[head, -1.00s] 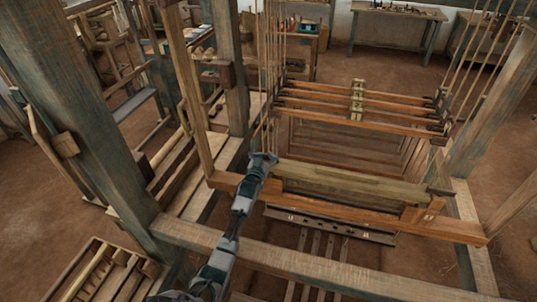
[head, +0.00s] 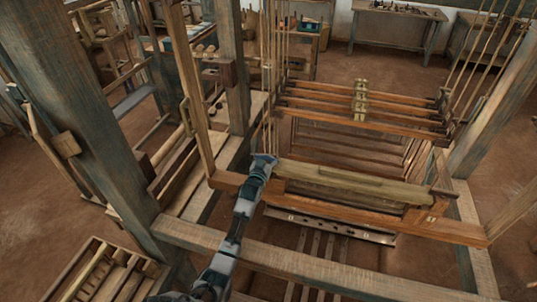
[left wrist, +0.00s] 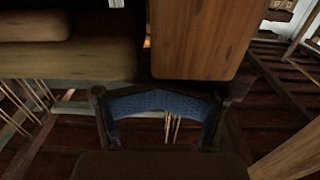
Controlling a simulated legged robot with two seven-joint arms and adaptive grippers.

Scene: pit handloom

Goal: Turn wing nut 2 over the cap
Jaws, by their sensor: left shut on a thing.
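My left gripper (head: 264,160) is at the left end of the pale wooden cap (head: 350,183) of the loom's beater. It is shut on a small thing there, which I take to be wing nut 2. The nut itself is hidden by the gripper in the head view. In the left wrist view my left gripper (left wrist: 160,105) shows as a dark frame with a blue band, close below a brown wooden block (left wrist: 200,40). No wing nut can be made out there either. My right gripper is not in view.
A reddish beam (head: 360,217) runs below the cap. A thick grey-green frame beam (head: 310,268) crosses in front, under my left arm. A tall post (head: 85,120) stands at left. Harness bars (head: 365,105) with cords hang behind the cap.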

